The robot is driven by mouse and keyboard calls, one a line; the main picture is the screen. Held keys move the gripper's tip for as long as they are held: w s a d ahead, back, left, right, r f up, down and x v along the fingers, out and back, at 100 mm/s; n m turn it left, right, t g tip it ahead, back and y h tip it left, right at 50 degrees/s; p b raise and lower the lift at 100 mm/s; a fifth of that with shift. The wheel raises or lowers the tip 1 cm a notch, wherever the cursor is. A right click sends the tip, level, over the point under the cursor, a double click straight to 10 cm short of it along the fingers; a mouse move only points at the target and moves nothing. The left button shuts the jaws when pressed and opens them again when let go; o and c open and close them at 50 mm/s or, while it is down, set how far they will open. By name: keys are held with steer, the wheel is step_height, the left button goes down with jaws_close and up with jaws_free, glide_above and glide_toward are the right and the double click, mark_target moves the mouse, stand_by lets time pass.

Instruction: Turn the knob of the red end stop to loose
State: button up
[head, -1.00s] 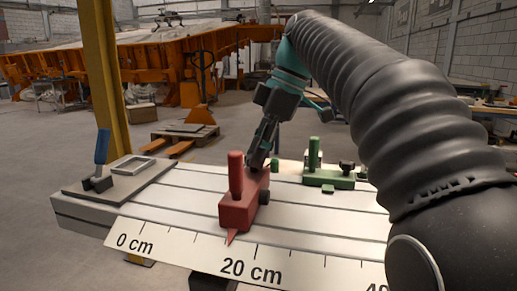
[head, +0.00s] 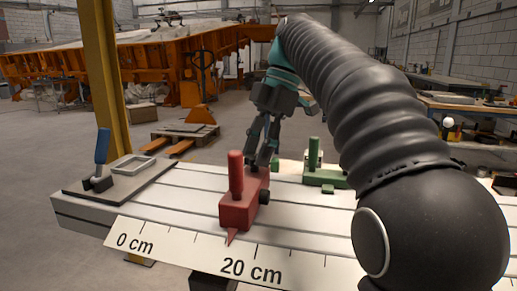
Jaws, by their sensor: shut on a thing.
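The red end stop (head: 240,211) sits on the white slotted bed. Its red post (head: 236,176) stands upright and its pointer is a little short of the 20 cm mark. A dark round knob (head: 264,197) shows on its right side. My gripper (head: 260,165) points down at the rear top of the red end stop, behind the post. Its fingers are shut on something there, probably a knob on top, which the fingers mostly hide. I cannot tell which way that part is turned.
A green stop (head: 325,177) stands behind and to the right on the bed. A grey plate (head: 118,180) with a blue-handled clamp (head: 102,148) is at the left. A ruler (head: 190,255) runs along the front edge. My arm covers the right part of the bed.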

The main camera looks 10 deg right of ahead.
steer(key=shift+f, duration=0.15)
steer(key=o, duration=1.1)
steer(key=shift+o, duration=0.2)
